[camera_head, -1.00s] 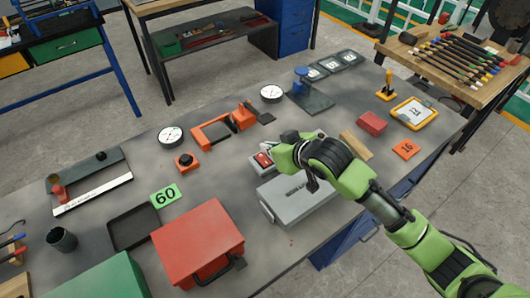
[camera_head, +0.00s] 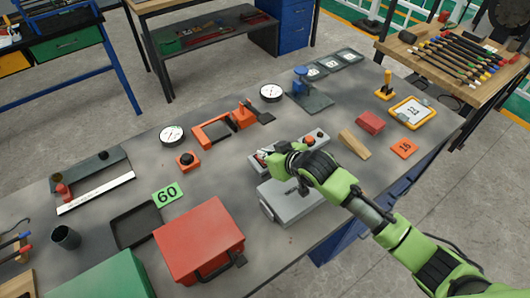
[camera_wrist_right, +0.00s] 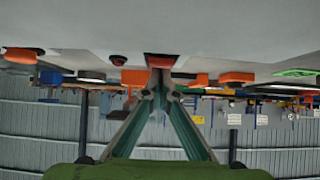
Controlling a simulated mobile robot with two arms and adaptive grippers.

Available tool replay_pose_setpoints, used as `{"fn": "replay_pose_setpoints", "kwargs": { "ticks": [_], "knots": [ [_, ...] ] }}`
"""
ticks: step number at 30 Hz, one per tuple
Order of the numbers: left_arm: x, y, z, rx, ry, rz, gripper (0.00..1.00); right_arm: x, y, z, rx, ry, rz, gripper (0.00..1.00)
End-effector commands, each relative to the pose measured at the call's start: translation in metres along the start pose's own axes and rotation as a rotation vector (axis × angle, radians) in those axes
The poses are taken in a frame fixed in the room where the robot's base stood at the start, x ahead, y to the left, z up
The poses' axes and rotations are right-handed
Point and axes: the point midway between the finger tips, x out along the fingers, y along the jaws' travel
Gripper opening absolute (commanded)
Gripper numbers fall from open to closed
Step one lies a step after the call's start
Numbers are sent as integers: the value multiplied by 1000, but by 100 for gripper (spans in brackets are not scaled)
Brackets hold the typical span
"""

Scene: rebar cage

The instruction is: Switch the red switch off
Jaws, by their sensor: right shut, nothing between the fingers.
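The red switch (camera_head: 261,155) is at the left end of a grey control box on the bench. Only a small part of it shows in the head view, as my right gripper (camera_head: 270,165) covers most of it. The right gripper is shut and empty, with its fingertips right at the switch. In the wrist view, which is upside down, the shut fingertips (camera_wrist_right: 160,78) meet in front of a red block-like part (camera_wrist_right: 160,60), seemingly the switch. I cannot tell whether they touch it or which way it is tipped. My left gripper is not in view.
The grey control box (camera_head: 290,146) also carries an orange button (camera_head: 309,140). A grey case (camera_head: 285,205) lies just in front, under my right wrist. A wooden block (camera_head: 354,144) is to the right, and an orange clamp-like frame (camera_head: 212,133) is behind left.

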Motion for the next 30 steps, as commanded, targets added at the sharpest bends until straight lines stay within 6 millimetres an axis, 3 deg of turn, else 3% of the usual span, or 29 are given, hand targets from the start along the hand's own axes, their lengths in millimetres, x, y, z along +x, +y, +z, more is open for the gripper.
{"fn": "replay_pose_setpoints", "kwargs": {
  "ticks": [30],
  "knots": [
    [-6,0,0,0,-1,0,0,7,1,-16,-1,0,0,0]
  ]
}}
